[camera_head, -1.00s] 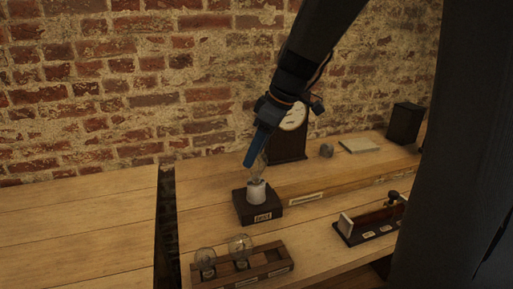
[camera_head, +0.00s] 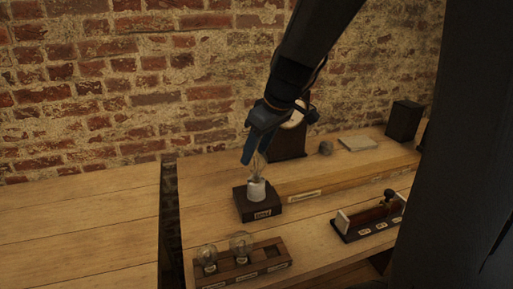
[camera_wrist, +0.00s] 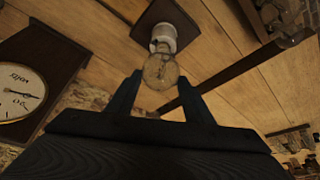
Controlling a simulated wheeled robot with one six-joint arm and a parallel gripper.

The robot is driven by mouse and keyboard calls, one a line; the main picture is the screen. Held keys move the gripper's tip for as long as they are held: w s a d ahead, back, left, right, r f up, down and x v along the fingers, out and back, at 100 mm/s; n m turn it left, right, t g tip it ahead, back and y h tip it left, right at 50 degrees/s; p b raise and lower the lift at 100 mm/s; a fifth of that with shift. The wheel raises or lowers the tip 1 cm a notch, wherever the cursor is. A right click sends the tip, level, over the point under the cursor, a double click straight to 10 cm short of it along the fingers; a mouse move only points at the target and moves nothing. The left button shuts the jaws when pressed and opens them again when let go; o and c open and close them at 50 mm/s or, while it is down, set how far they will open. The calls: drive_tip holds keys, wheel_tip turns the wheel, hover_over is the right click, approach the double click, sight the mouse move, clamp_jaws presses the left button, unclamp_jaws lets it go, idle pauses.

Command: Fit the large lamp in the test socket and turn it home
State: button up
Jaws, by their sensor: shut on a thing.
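The large lamp (camera_wrist: 160,72) is a clear glass bulb at the tips of my gripper (camera_wrist: 159,87), with a finger on each side. In the head view my gripper (camera_head: 256,157) points down over the test socket, shut on the lamp's glass (camera_head: 259,170). The test socket is a white cup (camera_head: 257,190) on a dark square block (camera_head: 259,210) with a label. The lamp stands nearly upright in line with the cup, its lower end at the cup's mouth. How deep it sits cannot be told.
A wooden rack (camera_head: 241,276) in front holds two other bulbs (camera_head: 208,257) and an empty place at its right. A dark switch unit (camera_head: 366,222) stands at the right. A dial clock or meter (camera_wrist: 20,92) is behind. A gap divides the tables at left.

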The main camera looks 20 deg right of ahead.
drive_tip(key=shift+m+t+h+p, duration=0.3)
drive_tip(key=shift+m+h+p, duration=0.5)
drive_tip(key=shift+m+p, duration=1.9)
drive_tip(key=shift+f+n+p, duration=0.1)
drive_tip(key=shift+n+p, duration=0.5)
drive_tip(key=o, duration=1)
drive_tip(key=shift+c, duration=0.2)
